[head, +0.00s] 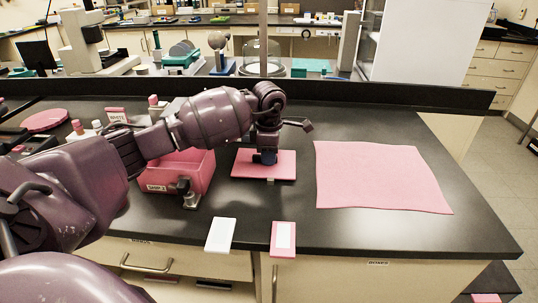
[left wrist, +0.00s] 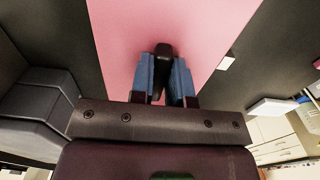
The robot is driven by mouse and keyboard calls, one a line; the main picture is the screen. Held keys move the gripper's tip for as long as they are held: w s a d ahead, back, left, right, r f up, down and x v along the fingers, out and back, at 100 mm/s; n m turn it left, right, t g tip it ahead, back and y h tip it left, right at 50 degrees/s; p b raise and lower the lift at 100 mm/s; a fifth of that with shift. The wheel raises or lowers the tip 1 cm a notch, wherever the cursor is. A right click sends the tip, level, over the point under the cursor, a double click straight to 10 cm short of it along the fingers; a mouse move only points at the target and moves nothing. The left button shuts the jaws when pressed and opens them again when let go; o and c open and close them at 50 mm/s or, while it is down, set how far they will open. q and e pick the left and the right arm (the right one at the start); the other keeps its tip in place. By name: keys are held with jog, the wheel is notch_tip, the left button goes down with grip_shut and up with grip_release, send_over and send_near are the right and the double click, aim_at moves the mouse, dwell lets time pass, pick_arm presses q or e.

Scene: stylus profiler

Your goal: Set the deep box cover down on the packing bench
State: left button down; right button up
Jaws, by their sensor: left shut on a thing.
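The deep box cover is a flat pink slab (head: 245,170) below my left gripper in the head view; its pink face also fills the top middle of the left wrist view (left wrist: 215,30). My left gripper (head: 265,158) points down and its blue fingers are shut on the cover's dark knob (left wrist: 163,60). The cover looks level, at or close to the black packing bench (head: 290,228); I cannot tell whether it touches. My right gripper is not in view.
An open pink box (head: 205,172) stands left of the cover, with a dark metal fitting (head: 186,192) at its front. A pink mat (head: 375,175) lies to the right. A raised dark ledge (head: 410,95) runs behind.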

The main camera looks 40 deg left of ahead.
pick_arm(q)
jog(key=shift+f, duration=0.1)
jog(key=shift+f, duration=0.1)
jog(key=c, duration=1.1)
grip_release()
jog(key=shift+r, duration=0.45)
notch_tip(320, 180, up, 12)
jog(key=shift+f+p, duration=0.25)
jog(key=shift+p, duration=0.2)
